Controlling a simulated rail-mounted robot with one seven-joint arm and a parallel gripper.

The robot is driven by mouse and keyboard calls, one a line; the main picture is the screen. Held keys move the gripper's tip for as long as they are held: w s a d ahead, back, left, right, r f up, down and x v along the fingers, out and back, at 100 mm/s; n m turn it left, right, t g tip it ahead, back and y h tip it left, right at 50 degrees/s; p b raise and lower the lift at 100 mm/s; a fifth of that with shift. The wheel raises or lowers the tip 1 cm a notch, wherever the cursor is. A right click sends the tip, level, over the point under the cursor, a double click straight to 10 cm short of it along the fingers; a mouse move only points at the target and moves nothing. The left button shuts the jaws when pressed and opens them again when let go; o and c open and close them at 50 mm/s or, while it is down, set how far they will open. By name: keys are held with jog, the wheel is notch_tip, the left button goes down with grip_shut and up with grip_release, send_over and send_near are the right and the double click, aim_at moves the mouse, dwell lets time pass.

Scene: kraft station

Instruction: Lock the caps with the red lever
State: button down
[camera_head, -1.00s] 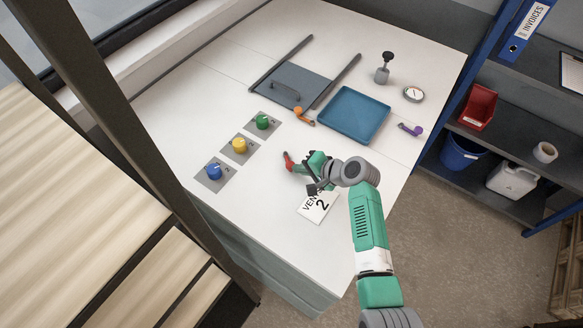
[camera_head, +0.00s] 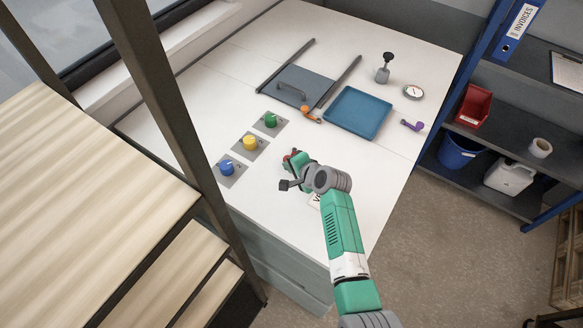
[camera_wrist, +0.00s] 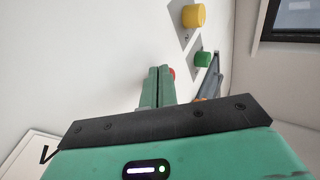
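The red lever (camera_head: 290,157) sits on the white table and is mostly hidden by my gripper (camera_head: 296,160). In the wrist view a small part of the red lever (camera_wrist: 171,73) shows just past the fingertips, on their right. My gripper's green fingers (camera_wrist: 159,70) lie side by side with only a thin dark line between them, so they look shut. They are at the lever; I cannot see any of it between them. The caps are not clearly identified in view.
Blue (camera_head: 227,168), yellow (camera_head: 250,143) and green (camera_head: 270,120) knobs stand left of my gripper. Behind are a grey handled panel (camera_head: 312,91), an orange lever (camera_head: 311,114), a blue tray (camera_head: 358,136) and a purple lever (camera_head: 412,125). The table between is clear.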

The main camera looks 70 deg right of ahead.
jog(key=shift+s+d+f, duration=0.1)
jog(key=shift+d+f, duration=0.05)
jog(key=shift+s+d+f+b, duration=0.15)
jog(key=shift+d+b, duration=0.2)
jog(key=shift+b, duration=0.2)
jog(key=shift+s, duration=0.1)
jog(key=shift+s+a+r+p, duration=0.2)
jog(key=shift+a+r+p, duration=0.1)
jog(key=shift+p, duration=0.3)
jog(key=a, duration=0.1)
jog(key=s+a+r+p, duration=0.1)
jog(key=a, duration=0.1)
jog(key=s+a+p, duration=0.1)
jog(key=shift+a+r, duration=0.2)
jog(key=shift+a, duration=0.15)
jog(key=s+a+r, duration=0.3)
jog(key=a+r, duration=0.2)
jog(key=shift+s+a, duration=0.15)
jog(key=shift+a, duration=0.05)
